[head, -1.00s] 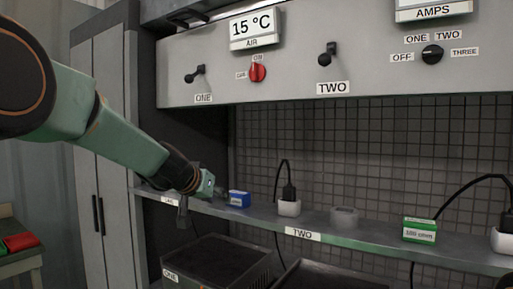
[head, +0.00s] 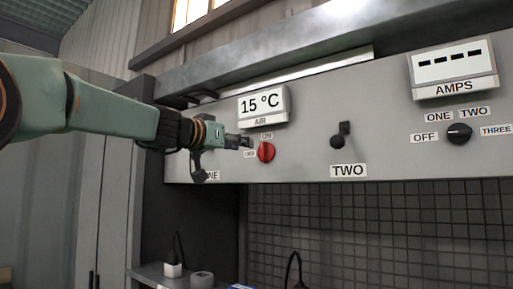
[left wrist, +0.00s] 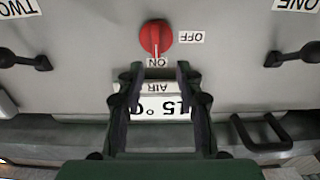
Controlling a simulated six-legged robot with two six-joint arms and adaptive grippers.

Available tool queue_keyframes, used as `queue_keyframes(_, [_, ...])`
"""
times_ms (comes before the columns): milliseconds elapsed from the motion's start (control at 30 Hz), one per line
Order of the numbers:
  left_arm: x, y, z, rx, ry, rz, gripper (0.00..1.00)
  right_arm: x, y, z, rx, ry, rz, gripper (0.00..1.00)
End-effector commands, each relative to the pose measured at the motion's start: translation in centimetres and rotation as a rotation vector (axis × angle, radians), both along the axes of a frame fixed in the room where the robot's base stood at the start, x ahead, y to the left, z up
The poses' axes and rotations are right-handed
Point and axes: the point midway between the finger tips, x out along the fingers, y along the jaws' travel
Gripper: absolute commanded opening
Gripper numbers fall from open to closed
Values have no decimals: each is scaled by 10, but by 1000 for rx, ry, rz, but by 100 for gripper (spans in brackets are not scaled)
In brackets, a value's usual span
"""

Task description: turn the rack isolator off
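The red rotary knob (head: 266,152), with an ON label above it and an OFF label to its left, is on the grey panel below the AIR display. In the left wrist view the red knob (left wrist: 156,37) appears upside down, its light mark towards the ON label (left wrist: 157,62). My left gripper (head: 246,142) is just left of the knob in the head view. In the left wrist view its two fingers (left wrist: 159,70) are apart, with nothing between them, and the knob lies just beyond their tips. My right gripper is not in view.
The 15 °C display (head: 263,104) is above the knob. A black lever marked TWO (head: 338,139) is to the right, and lever ONE (head: 199,172) is partly behind my left gripper. The AMPS selector (head: 459,133) is further right. A shelf (head: 150,275) is below.

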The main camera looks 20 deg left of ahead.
Motion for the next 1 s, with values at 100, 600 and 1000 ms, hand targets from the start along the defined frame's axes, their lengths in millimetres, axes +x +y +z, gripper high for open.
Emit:
queue_keyframes(100, [17, -7, 1, 3, 5, -1, 36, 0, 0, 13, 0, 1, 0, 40])
queue_keyframes(600, [64, -23, 1, 2, 2, 0, 36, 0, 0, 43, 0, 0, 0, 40])
queue_keyframes(1000, [67, -25, -1, 1, 4, 0, 29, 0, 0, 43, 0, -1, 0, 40])
